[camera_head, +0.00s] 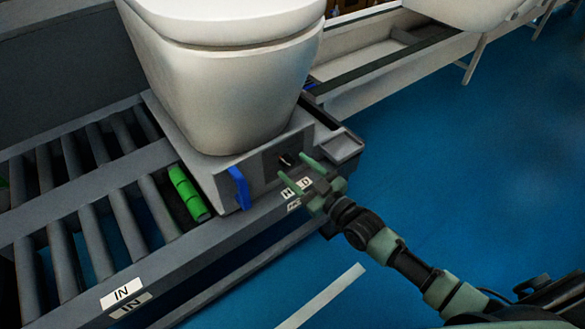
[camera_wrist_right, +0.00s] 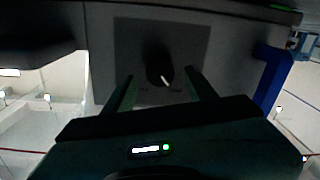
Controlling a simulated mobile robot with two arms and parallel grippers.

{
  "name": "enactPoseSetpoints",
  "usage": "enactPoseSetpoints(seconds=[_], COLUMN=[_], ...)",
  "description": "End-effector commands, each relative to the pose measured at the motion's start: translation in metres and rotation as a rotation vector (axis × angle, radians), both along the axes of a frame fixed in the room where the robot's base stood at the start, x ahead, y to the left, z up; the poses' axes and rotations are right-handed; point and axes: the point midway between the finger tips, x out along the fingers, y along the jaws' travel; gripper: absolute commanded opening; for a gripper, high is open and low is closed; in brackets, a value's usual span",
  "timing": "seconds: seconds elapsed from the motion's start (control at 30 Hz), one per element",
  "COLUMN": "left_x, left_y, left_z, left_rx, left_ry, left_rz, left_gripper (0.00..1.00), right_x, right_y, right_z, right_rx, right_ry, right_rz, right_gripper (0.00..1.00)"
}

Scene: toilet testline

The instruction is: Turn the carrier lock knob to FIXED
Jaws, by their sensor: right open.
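The carrier lock knob (camera_head: 286,160) is a small dark knob on a dark panel (camera_head: 272,154) on the front of the grey carrier (camera_head: 216,184). In the right wrist view the black knob (camera_wrist_right: 159,64) shows close up with a white pointer mark, with labels too blurred to read. My right gripper (camera_head: 296,168) is open in front of the knob. In the right wrist view its two green fingers (camera_wrist_right: 160,92) stand either side of and below the knob, with gaps; I cannot tell the depth. My left gripper is not in view.
A white toilet (camera_head: 225,80) stands on the carrier. A blue lever (camera_head: 239,188) is left of the panel, also showing in the right wrist view (camera_wrist_right: 272,78). A roller conveyor (camera_head: 90,215) with a green roller (camera_head: 188,194) lies left. Blue floor (camera_head: 460,150) is open on the right.

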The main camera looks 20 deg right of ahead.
Motion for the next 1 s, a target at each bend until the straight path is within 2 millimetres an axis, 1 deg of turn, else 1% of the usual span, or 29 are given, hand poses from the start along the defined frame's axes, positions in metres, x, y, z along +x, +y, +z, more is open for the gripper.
enactPoseSetpoints(seconds=[0.03, 0.17, 0.43, 0.47, 0.5, 0.57, 0.6, 0.63, 0.67, 0.87, 1.0], left_x=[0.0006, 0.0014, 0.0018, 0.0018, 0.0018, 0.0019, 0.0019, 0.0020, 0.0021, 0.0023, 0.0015], left_y=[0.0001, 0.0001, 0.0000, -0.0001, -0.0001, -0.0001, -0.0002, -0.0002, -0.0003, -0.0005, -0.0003], left_z=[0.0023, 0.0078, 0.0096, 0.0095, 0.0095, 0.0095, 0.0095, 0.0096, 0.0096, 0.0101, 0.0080], left_rx=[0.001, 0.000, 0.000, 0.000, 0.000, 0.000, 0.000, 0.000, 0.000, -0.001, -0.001], left_ry=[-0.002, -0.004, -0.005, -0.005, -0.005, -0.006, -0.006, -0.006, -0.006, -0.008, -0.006], left_rz=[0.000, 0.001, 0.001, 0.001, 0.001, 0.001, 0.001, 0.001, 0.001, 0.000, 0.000], left_gripper=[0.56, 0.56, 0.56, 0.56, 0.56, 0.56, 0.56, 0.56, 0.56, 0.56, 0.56], right_x=[0.0059, 0.0133, 0.0146, 0.0146, 0.0146, 0.0145, 0.0145, 0.0145, 0.0145, 0.0144, 0.0144], right_y=[0.0027, 0.0060, 0.0066, 0.0066, 0.0066, 0.0065, 0.0065, 0.0065, 0.0065, 0.0065, 0.0063], right_z=[0.0000, -0.0004, -0.0004, -0.0004, -0.0004, -0.0004, -0.0004, -0.0005, -0.0005, -0.0004, -0.0002], right_rx=[0.001, 0.000, 0.000, 0.000, 0.000, 0.000, 0.000, 0.000, 0.000, 0.008, 0.043], right_ry=[-0.003, 0.000, 0.001, 0.001, 0.001, 0.001, 0.001, 0.001, 0.001, 0.005, 0.017], right_rz=[0.000, 0.001, 0.001, 0.001, 0.001, 0.001, 0.001, 0.001, 0.001, 0.001, 0.000], right_gripper=[0.56, 0.56, 0.56, 0.51, 0.40, 0.23, 0.12, 0.03, 0.00, 0.00, 0.00])
